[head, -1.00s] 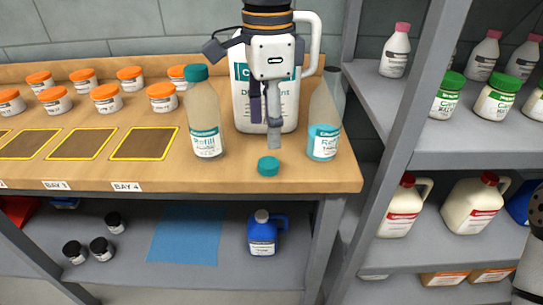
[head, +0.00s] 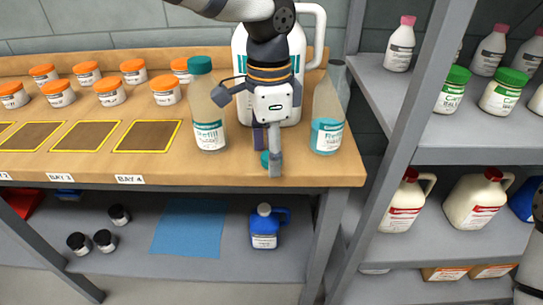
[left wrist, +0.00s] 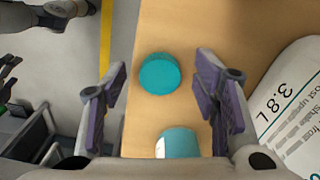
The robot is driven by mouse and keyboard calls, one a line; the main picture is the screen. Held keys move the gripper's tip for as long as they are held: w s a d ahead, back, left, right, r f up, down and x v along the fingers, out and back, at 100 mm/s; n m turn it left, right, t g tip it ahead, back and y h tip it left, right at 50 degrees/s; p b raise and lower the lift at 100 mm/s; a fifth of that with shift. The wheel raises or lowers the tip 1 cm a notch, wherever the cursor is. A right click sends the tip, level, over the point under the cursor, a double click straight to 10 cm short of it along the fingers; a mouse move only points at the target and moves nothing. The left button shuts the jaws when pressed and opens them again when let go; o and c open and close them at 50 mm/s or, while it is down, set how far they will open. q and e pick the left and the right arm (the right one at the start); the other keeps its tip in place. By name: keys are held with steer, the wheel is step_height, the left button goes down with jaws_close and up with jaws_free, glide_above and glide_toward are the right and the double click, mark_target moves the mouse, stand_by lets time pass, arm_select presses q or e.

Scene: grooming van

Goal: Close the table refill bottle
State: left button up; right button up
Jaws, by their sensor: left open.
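The open refill bottle (head: 327,122) stands upright on the table near its right end, with a teal lower part and no cap seen on its neck. A loose teal cap (left wrist: 160,73) lies on the wooden table top. In the head view the cap (head: 265,158) is partly hidden by my left gripper (head: 267,162). That gripper points down over the cap; in the left wrist view its open fingers (left wrist: 162,105) hold nothing, and the cap lies beyond and between them. A teal-and-white part of a container shows at the bottom of that view. My right gripper is out of view.
A second refill bottle (head: 207,110) with a teal cap on stands to the left. A large white jug (head: 243,90) is close behind my gripper. Several orange-lidded jars (head: 109,92) stand further left. A grey shelf post (head: 417,95) rises right of the table.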

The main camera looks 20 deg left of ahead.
arm_select(q)
steer(key=shift+c, duration=0.2)
steer(key=c, duration=0.7)
steer(key=shift+r, duration=0.1)
steer(key=shift+c, duration=0.3)
steer(key=shift+r, duration=0.4)
step_height(320, 180, up, 3)
steer(key=shift+s+d+f, duration=0.1)
steer(key=shift+s, duration=0.05)
steer(key=s+d+r+p, duration=0.1)
steer(key=s+d+r, duration=0.4)
steer(key=s+r, duration=0.4)
steer(key=s, duration=0.3)
steer(key=shift+s, duration=0.4)
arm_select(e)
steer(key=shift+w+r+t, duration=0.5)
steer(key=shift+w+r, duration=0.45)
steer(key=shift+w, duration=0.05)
arm_select(q)
steer(key=shift+r, duration=0.1)
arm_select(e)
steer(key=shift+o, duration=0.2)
